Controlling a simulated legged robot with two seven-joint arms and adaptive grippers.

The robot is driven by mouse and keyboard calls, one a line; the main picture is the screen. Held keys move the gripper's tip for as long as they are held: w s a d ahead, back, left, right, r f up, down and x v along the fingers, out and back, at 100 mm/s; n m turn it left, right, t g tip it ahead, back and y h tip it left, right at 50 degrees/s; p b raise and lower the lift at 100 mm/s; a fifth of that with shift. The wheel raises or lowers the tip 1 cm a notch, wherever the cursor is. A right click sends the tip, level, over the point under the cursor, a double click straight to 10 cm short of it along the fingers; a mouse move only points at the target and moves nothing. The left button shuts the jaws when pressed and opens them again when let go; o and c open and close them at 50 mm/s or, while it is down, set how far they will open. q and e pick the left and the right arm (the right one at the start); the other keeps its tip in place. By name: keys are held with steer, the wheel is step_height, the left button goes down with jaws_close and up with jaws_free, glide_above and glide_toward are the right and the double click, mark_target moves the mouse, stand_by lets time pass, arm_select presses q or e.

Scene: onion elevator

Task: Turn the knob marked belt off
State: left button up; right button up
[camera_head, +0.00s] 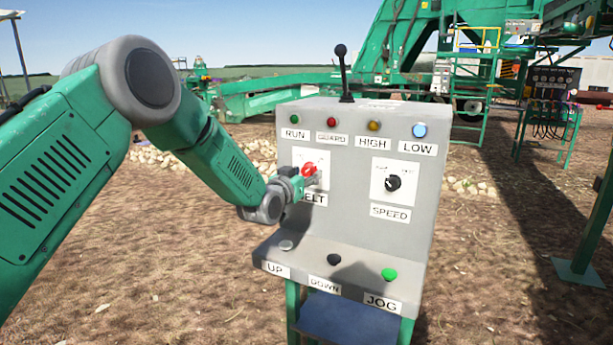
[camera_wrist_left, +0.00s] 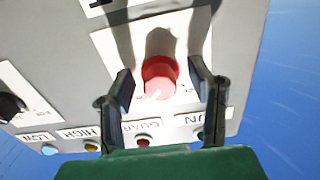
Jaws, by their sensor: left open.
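The red belt knob (camera_head: 309,169) sits on a white plate on the grey control panel (camera_head: 350,235), above the label BELT, which is partly covered. My left gripper (camera_head: 312,176) is at the knob in the head view. In the left wrist view the red knob (camera_wrist_left: 159,77) lies between the two dark fingers of my left gripper (camera_wrist_left: 166,88), with a gap visible on each side. The gripper is open. A white mark shows on the knob. The plate's lettering is too small or covered to read. My right gripper is not in view.
A black SPEED knob (camera_head: 393,183) is to the right on the panel. Indicator lights and a black lever (camera_head: 343,72) are above. UP, DOWN and green JOG (camera_head: 389,274) buttons are on the lower ledge. Green machinery (camera_head: 420,60) stands behind.

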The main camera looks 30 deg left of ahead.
arm_select(q)
steer(key=shift+w, duration=0.1)
jaws_close()
steer(key=shift+n, duration=1.5)
steer(key=n+b, duration=0.1)
steer(key=n, duration=0.2)
steer(key=shift+n, duration=0.3)
steer(key=n+b, duration=0.2)
steer(key=n, duration=0.3)
steer(key=shift+d+n, duration=0.1)
steer(key=shift+n, duration=0.2)
steer(key=n+b, duration=0.4)
steer(key=n, duration=0.1)
steer(key=shift+n, duration=0.3)
